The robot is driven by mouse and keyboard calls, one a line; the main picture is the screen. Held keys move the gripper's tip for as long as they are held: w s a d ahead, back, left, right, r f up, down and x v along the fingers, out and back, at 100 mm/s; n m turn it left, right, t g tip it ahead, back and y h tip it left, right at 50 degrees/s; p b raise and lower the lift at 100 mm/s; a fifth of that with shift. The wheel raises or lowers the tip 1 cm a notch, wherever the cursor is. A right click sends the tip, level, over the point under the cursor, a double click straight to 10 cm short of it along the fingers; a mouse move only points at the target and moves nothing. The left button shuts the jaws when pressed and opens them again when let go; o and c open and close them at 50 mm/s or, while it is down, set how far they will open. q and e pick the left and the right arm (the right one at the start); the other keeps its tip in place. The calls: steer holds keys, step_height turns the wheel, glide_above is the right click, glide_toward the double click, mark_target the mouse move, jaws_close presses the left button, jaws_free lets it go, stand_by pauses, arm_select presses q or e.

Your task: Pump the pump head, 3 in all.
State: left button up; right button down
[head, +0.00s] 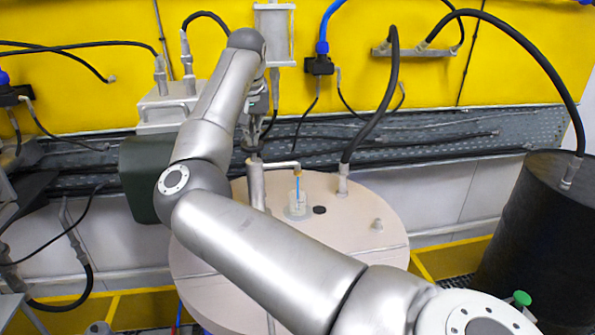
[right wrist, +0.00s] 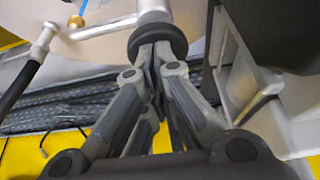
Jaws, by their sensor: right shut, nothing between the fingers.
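The pump stands upright on the round beige drum lid (head: 370,215), with a grey tube (head: 257,186) and a side spout (head: 281,164) pointing right. Its dark, round pump head (head: 252,149) is on top, partly hidden by my right gripper (head: 252,138). In the right wrist view, the black pump head (right wrist: 158,42) has the grey pump body (right wrist: 153,10) beyond it. My right gripper's fingers (right wrist: 157,55) are shut together, empty, with their tips at the face of the pump head. I cannot tell whether they press on it. My left gripper is not in view.
A clear cup (head: 297,205) with a blue tube stands under the spout. A black hose (head: 377,110) rises from a fitting on the lid. A black drum (head: 530,230) stands at the right. A yellow wall (head: 430,90) and a perforated cable tray (head: 450,140) lie behind.

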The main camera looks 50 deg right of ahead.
steer(key=shift+f+b, duration=0.6)
steer(key=shift+f, duration=0.9)
steer(key=shift+a, duration=0.1)
steer(key=shift+r, duration=0.15)
step_height(320, 180, up, 2)
steer(key=p, duration=0.2)
steer(key=shift+r+p, duration=0.1)
steer(key=shift+p, duration=0.3)
steer(key=shift+r+p, duration=0.3)
steer(key=shift+r, duration=0.65)
steer(key=shift+f, duration=0.15)
